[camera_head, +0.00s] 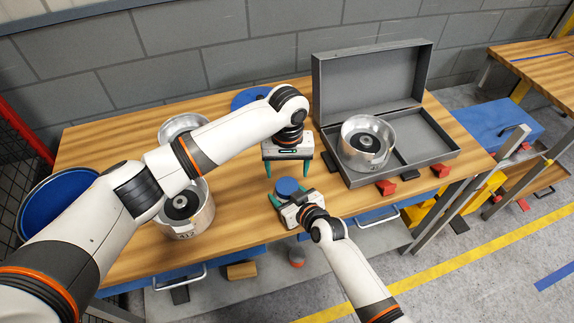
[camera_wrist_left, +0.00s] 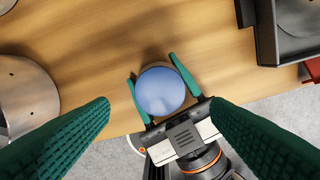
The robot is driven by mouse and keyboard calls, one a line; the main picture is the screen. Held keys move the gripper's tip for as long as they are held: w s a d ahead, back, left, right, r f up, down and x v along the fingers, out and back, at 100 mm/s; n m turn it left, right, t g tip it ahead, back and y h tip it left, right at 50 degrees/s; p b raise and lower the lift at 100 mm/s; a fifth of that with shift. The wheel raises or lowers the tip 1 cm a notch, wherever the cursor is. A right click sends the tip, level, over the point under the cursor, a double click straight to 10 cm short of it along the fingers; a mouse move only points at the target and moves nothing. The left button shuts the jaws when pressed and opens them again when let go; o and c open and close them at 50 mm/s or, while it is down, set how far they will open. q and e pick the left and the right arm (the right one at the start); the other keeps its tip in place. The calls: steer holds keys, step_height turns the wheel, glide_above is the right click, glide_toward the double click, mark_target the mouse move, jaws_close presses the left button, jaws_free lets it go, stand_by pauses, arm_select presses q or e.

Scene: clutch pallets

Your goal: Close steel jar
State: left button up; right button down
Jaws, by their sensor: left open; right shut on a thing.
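A small round thing with a flat blue top (camera_head: 287,187) is between the fingers of my right gripper (camera_head: 286,194), near the table's front edge. My right gripper is shut on it. In the left wrist view the blue top (camera_wrist_left: 160,92) is a disc seen from above, with green right fingers on both sides. The body under it is hidden, so I cannot tell whether it is the steel jar. My left gripper (camera_head: 287,172) is open and empty, pointing down just behind and above the blue top. Its fingers frame the disc in the left wrist view, apart from it.
A steel pot (camera_head: 199,218) marked 412 stands at the left front, another pot (camera_head: 182,122) behind it. An open grey case (camera_head: 441,155) at the right holds a steel bowl (camera_head: 350,158). A blue disc (camera_head: 246,98) lies at the back. Red latches (camera_head: 386,188) stick out from the case.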

mark_target(287, 186)
arm_select(q)
step_height(287, 186, up, 2)
steer(key=n, duration=0.3)
steer(key=shift+r, duration=0.1)
steer(key=shift+f, duration=4.05)
steer(key=c, duration=1)
steer(key=shift+m, duration=1.5)
